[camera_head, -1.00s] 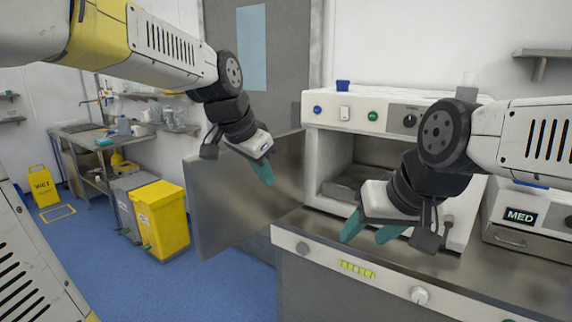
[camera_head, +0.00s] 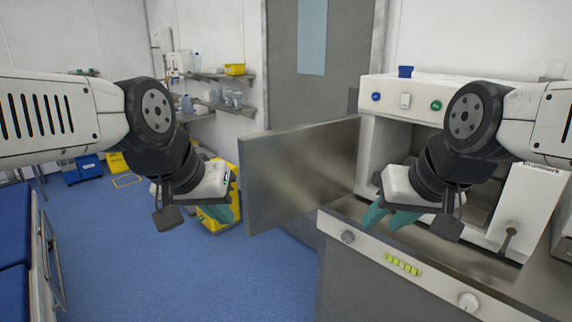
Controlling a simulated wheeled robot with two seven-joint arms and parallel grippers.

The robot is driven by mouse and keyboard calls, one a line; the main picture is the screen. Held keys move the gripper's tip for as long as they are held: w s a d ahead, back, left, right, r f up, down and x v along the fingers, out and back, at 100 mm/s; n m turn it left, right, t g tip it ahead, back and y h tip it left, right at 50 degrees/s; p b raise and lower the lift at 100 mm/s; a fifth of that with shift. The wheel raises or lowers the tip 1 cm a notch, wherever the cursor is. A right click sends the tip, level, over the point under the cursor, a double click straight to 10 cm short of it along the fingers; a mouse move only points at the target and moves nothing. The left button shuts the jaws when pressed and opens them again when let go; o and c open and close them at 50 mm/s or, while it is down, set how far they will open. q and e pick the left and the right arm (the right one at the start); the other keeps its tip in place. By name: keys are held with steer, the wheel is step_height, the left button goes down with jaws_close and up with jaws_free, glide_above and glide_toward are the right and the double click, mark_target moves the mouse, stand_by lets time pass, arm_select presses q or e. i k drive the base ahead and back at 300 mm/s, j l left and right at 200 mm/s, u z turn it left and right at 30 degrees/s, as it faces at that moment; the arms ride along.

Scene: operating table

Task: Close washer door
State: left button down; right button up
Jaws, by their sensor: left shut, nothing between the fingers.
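The washer (camera_head: 384,96) is a white box with a dark open chamber, at the right. Its door (camera_head: 300,172), a flat brushed-steel panel, stands wide open, swung out to the left of the chamber. My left gripper (camera_head: 226,213) is shut and empty, just left of the door's free edge; I see a small gap between them in the picture. My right gripper (camera_head: 386,219) is open and empty in front of the chamber, over the counter's front edge. My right arm hides part of the chamber opening.
The steel counter (camera_head: 343,210) under the washer has a front panel with knobs. A yellow bin (camera_head: 212,222) stands behind my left gripper. A blue bed (camera_head: 14,255) with a rail is at the far left. The blue floor between is free.

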mark_target(287, 173)
steer(key=j+u, duration=0.1)
steer(key=u, duration=0.3)
steer(key=i+u, duration=0.15)
steer(key=u, duration=0.25)
steer(key=j+u, duration=0.1)
steer(key=u, duration=0.25)
steer(key=i+u, duration=0.15)
steer(key=u, duration=0.25)
steer(key=i, duration=1.9)
steer(key=i+z, duration=0.1)
steer(key=z, duration=0.35)
steer(key=i+z, duration=0.1)
steer(key=z, duration=0.35)
steer(key=i+j+z, duration=0.1)
steer(key=z, duration=0.3)
steer(key=j+z, duration=0.15)
steer(key=z, duration=2.35)
steer(key=k+z, duration=0.15)
steer(key=z, duration=0.2)
